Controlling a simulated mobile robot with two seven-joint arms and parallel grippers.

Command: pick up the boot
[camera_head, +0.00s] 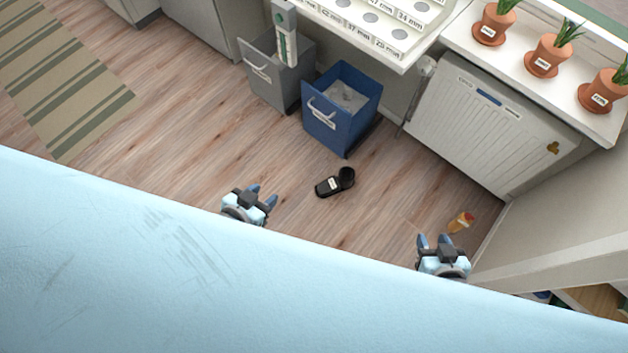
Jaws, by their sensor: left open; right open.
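The black boot (335,183) lies on the wooden floor in front of the blue bin, with a small white label on it. My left gripper (263,191) is open and empty, to the left of the boot and apart from it. My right gripper (434,240) is open and empty, to the right of the boot and nearer the bottom of the picture. The light blue surface hides most of both arms.
A blue bin (323,127) and a grey bin (270,88) stand behind the boot. A white radiator (470,120) is at the right, under a shelf with potted plants (547,62). A small orange item (461,222) lies near my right gripper. Floor left of the boot is clear.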

